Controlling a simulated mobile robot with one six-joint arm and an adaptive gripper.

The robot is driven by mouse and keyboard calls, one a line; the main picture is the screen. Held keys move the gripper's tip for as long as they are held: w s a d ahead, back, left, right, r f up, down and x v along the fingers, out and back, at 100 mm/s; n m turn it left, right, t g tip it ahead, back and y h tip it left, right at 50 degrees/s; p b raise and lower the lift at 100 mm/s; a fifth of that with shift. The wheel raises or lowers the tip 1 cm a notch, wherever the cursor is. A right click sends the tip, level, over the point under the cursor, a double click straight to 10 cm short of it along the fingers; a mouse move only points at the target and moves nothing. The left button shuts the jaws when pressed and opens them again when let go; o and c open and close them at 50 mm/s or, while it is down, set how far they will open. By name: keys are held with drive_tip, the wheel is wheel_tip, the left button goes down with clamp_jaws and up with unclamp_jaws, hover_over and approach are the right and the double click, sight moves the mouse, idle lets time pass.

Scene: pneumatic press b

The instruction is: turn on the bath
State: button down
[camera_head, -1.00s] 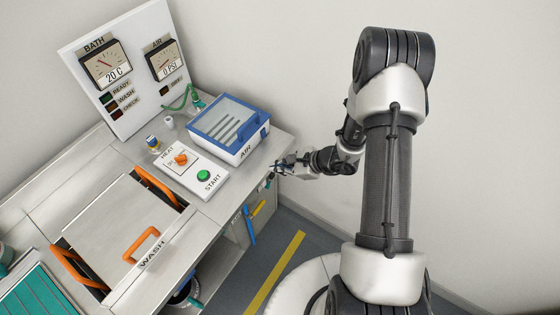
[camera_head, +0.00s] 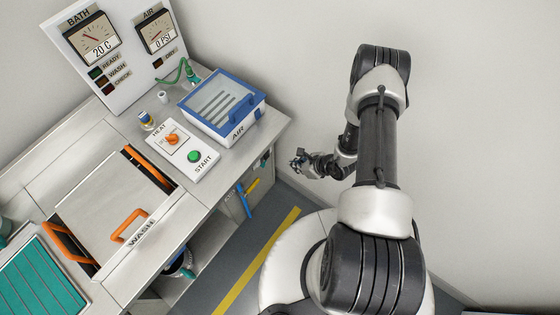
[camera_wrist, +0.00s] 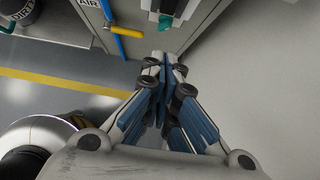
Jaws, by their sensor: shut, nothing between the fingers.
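The bath control panel (camera_head: 189,152) lies on the bench and has an orange HEAT knob (camera_head: 172,139) and a green START button (camera_head: 194,156). The BATH gauge (camera_head: 92,39) on the back board reads 20 C. The READY, WASH and CHECK lamps (camera_head: 98,73) beneath it look dark. The WASH bath (camera_head: 112,192) has a closed metal lid with an orange handle (camera_head: 128,225). My gripper (camera_head: 299,158) is right of the bench's right edge, apart from the panel. In the wrist view its fingers (camera_wrist: 167,62) are together and empty.
A blue-framed AIR box (camera_head: 222,100) stands right of the panel, near the bench's edge. A blue pipe (camera_wrist: 117,32) and yellow valve handle (camera_wrist: 132,34) are on the bench side. Open floor with a yellow stripe (camera_wrist: 60,80) lies below.

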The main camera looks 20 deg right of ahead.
sight(267, 155)
drive_tip(key=w+a+r+b+x, duration=0.1)
drive_tip(key=b+x, duration=0.2)
drive_tip(key=x, duration=0.9)
drive_tip(key=shift+w+a, duration=0.3)
drive_tip(key=shift+w, duration=0.25)
drive_tip(key=shift+r, duration=0.15)
drive_tip(key=shift+b, duration=0.3)
